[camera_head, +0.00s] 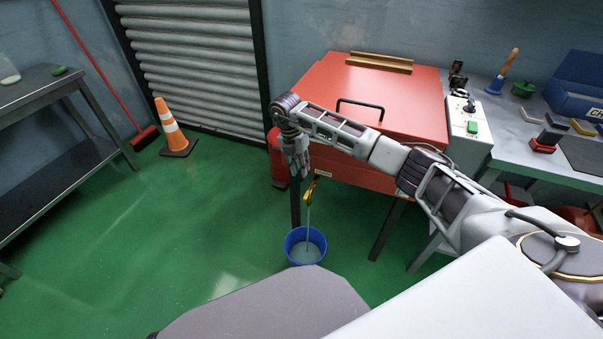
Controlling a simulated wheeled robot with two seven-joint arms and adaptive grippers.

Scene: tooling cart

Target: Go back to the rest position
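My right gripper (299,168) hangs pointing down at the end of my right arm, which reaches in from the right. It is in front of the left side of the red cart (425,88), which has a black handle on its lid. Its fingers are small in the picture, and I cannot tell whether they are open or shut. No object is clearly held in them. Just below it, a yellow-topped stick (311,190) stands in a blue bucket (305,254) on the floor. My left gripper is not in view.
A traffic cone (171,128) and a broom (144,138) stand at the back left. A metal shelf (40,90) is on the far left. The green floor between is clear.

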